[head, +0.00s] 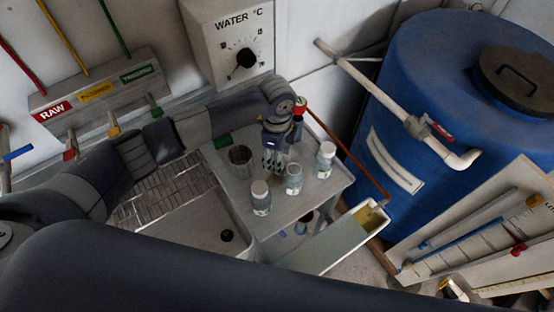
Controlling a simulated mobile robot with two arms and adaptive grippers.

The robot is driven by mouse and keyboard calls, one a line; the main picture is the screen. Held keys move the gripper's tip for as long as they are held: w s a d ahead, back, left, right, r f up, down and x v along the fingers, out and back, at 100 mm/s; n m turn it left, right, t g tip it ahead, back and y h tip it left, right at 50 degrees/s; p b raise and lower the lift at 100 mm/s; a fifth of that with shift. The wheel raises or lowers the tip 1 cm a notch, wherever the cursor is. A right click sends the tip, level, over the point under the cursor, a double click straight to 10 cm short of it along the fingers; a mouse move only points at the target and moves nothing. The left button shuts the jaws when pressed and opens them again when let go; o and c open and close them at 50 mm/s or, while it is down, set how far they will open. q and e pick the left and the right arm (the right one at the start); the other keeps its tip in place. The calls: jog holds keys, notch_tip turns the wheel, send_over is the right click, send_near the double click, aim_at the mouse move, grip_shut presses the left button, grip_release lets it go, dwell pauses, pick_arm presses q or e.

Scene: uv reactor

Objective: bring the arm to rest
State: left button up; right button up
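My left arm reaches in from the left across the sink. Its gripper (273,162) points down over the small grey side table (315,197). The fingers are small and dark, and I cannot tell whether they are apart or closed. No object clearly shows between them. A white-capped jar (293,180) stands just right of and below the fingertips. Another jar (260,198) stands nearer, and a third jar (325,160) stands to the right. My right gripper is not in view.
A sink (190,232) lies left of the table. A water temperature box (232,45) and labelled valves (100,90) are on the wall behind. A blue tank (430,75) with a white pipe stands right. A trough (335,240) and red-brown rod (350,155) edge the table.

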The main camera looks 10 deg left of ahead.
pick_arm(q)
notch_tip(320, 180, up, 10)
jog(key=b, duration=0.2)
jog(key=shift+b, duration=0.35)
